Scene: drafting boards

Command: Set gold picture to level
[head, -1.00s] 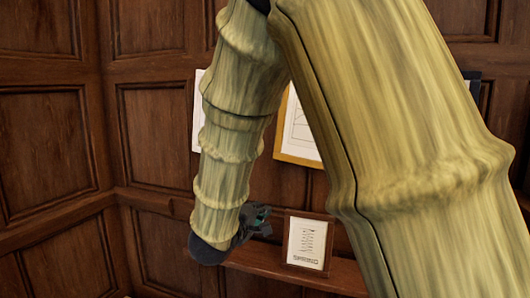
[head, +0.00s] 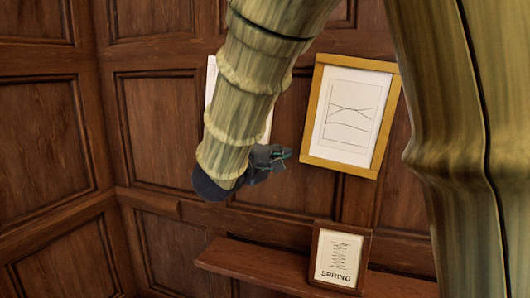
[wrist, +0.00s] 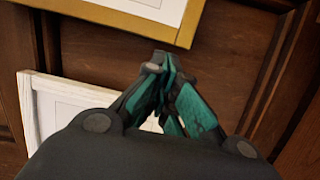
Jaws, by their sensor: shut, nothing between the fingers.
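The gold picture (head: 390,118) hangs on the wood-panelled wall in the head view, a white sheet with thin curved lines inside its gold frame. In the picture its top and bottom edges slope down to the right; how much of this is camera angle I cannot tell. My gripper (head: 283,155) is shut and empty, just left of the frame's lower left corner in the head view. In the wrist view the shut fingertips (wrist: 160,60) show below the gold frame's lower edge (wrist: 155,24). I cannot tell whether they touch it.
A white-framed picture (head: 211,80) hangs to the left, partly behind my arm; its frame shows in the wrist view (wrist: 28,108). Below, a wooden shelf (head: 262,262) carries a small brown-framed "SPRING" picture (head: 341,257). Bare panelling lies between the gold picture and the shelf.

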